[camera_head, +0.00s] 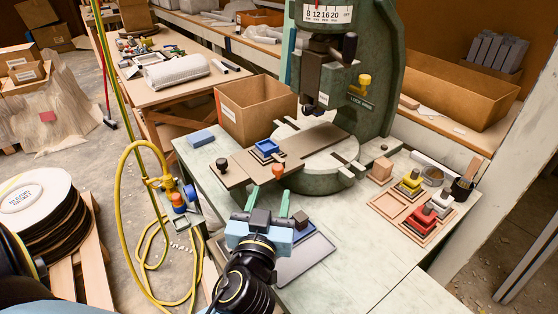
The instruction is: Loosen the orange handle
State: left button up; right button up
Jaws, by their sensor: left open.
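A small orange handle (278,170) stands at the near edge of the dark fixture plate (300,148) on the fly press (377,75). A similar dark knob (222,164) is at the plate's left end. A blue block (266,147) sits on the plate between them. My left gripper (267,202) has two green fingers that are apart with nothing visible between them. It is just on the near side of the orange handle and appears not to touch it. My right gripper is not in view.
A cardboard box (250,112) stands behind the plate's left part. A wooden tray with yellow and red blocks (405,204) lies on the right of the green table. A grey tray (305,257) lies near my gripper. A yellow hose (132,225) hangs left of the table.

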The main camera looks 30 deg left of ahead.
aim_at(276, 170)
pick_arm(q)
jog(key=p+x, duration=0.1)
jog(key=x, duration=1)
jog(key=shift+a+p, duration=0.1)
jog(key=shift+p, duration=0.2)
jog(key=shift+w+a, duration=0.15)
jog(key=shift+w, duration=0.25)
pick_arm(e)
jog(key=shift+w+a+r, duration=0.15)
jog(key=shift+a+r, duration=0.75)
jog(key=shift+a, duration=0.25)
pick_arm(q)
grip_shut()
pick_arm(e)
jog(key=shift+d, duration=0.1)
